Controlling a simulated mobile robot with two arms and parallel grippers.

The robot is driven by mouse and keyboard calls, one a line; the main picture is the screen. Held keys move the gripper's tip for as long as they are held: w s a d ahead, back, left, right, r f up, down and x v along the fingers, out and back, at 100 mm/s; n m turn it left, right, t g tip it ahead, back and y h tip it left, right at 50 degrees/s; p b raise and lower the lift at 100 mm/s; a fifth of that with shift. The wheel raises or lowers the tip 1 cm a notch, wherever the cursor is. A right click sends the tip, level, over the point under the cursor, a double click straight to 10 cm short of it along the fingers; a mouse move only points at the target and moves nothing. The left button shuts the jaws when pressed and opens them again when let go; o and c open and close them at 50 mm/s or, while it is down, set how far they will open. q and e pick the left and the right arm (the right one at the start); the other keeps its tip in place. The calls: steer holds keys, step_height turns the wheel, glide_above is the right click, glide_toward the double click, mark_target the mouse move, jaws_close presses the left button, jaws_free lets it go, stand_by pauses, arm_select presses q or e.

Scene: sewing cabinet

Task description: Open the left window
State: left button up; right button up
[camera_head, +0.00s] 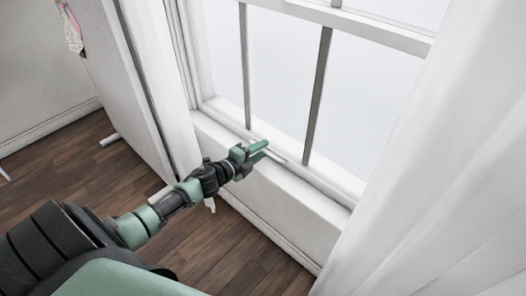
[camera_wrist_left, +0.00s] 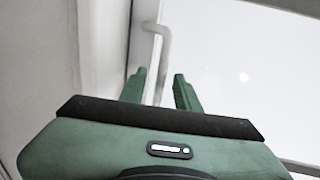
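The white-framed window (camera_head: 285,75) fills the top middle of the head view, its panes split by thin grey bars. Its lower sash looks down against the sill. A pale bar-shaped handle (camera_head: 281,157) runs along the sash's bottom rail, partly hidden by my gripper. My left gripper (camera_head: 264,151) reaches to this handle, fingers pointing at the window. In the left wrist view the two green fingers (camera_wrist_left: 162,88) are apart, and the handle (camera_wrist_left: 163,38) runs down between them in the picture. I cannot tell whether either finger touches it. My right gripper is not in view.
A white curtain (camera_head: 440,190) hangs close at the right. A white panel (camera_head: 125,85) stands left of the window, with a pale wall behind it. The dark wooden floor (camera_head: 75,180) is mostly clear at the left. The sill (camera_head: 290,190) juts below the window.

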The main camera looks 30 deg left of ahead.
arm_select(q)
steer(key=shift+w+d+f, duration=0.1)
steer(key=shift+w, duration=0.4)
steer(key=shift+c, duration=0.3)
jaws_close()
stand_by(0.9)
